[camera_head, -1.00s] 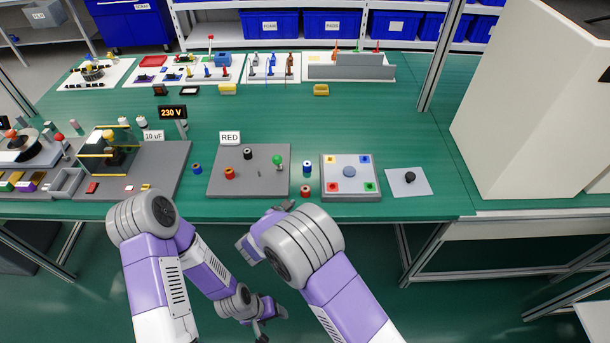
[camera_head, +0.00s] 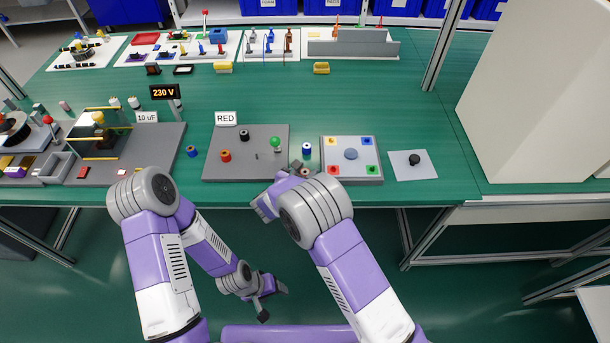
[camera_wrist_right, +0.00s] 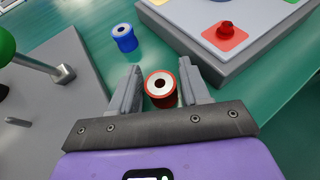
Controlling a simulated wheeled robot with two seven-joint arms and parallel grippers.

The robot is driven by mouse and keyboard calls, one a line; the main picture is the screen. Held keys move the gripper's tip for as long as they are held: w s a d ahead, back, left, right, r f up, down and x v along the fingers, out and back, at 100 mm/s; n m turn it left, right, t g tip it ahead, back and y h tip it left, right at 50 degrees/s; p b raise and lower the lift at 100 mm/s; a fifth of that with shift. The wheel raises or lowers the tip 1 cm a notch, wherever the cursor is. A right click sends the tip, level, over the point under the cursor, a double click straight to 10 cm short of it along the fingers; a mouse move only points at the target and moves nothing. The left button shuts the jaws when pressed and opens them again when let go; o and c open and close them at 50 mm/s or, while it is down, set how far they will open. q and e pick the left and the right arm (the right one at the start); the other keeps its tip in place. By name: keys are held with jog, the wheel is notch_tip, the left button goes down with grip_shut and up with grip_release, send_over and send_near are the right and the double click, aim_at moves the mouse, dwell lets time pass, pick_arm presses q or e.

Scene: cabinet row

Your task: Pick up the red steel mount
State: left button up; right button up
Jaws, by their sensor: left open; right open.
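A red mount with a pale steel-coloured ring on top (camera_wrist_right: 160,84) stands upright on the green table in the right wrist view. My right gripper (camera_wrist_right: 160,90) is open, with one finger on each side of it; I cannot tell whether they touch it. In the head view this mount is mostly hidden by my right gripper (camera_head: 298,168) at the table's front edge. Another red mount (camera_head: 226,155) stands on the grey plate (camera_head: 265,172) by the RED sign (camera_head: 225,118). My left gripper (camera_head: 268,302) is open and empty, low in front of the table.
A blue mount (camera_head: 306,151) stands just behind the right gripper; it also shows in the right wrist view (camera_wrist_right: 124,38). A grey block with coloured squares (camera_head: 351,172) is close on the right. A green-knobbed lever (camera_head: 275,143) stands on the plate to the left.

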jog(key=c, duration=0.7)
